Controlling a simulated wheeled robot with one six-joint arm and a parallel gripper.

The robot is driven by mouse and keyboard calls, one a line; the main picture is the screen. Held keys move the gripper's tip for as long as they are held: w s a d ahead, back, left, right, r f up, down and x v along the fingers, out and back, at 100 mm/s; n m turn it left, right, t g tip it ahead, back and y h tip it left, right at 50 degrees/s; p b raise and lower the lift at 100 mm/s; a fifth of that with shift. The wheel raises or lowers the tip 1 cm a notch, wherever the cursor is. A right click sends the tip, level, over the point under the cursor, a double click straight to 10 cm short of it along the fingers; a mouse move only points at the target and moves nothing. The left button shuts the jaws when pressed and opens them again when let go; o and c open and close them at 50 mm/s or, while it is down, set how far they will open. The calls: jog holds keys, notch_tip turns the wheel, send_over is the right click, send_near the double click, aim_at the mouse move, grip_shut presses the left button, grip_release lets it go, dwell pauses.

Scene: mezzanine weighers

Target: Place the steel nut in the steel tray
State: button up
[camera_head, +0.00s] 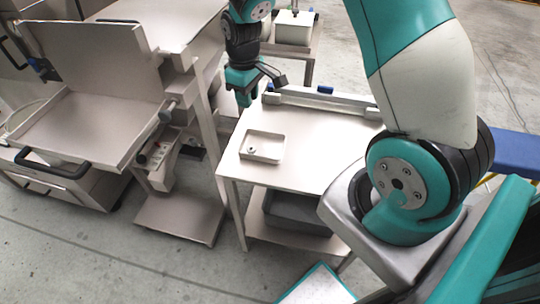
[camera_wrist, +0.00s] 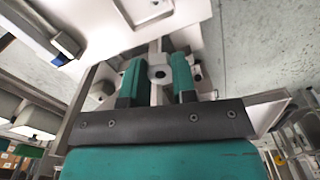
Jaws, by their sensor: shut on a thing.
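My gripper (camera_head: 243,103) hangs fingers-down near the left edge of the pale table, behind the steel tray. The nut is too small to make out at the fingertips in the head view. The shallow steel tray (camera_head: 276,156) lies on the table, in front of and apart from the gripper. A small ring-like piece (camera_head: 251,149) lies in its left part. The tray also appears at the top of the wrist view (camera_wrist: 138,20).
The pale table (camera_head: 310,170) has free room right of the tray. A grey rail (camera_head: 330,100) and a blue item (camera_head: 325,89) lie along its back. A dark grey bin (camera_head: 297,213) stands on its lower shelf. A large metal weigher (camera_head: 95,125) stands left.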

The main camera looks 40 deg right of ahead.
aim_at(263, 148)
jog(key=d+f+n+b, duration=0.1)
jog(key=d+n+b, duration=0.3)
jog(key=n+b, duration=0.45)
notch_tip(263, 148, down, 20)
jog(key=shift+d+r, duration=0.15)
jog(key=shift+r, duration=0.1)
jog(key=shift+f, duration=0.1)
jog(key=o, duration=0.9)
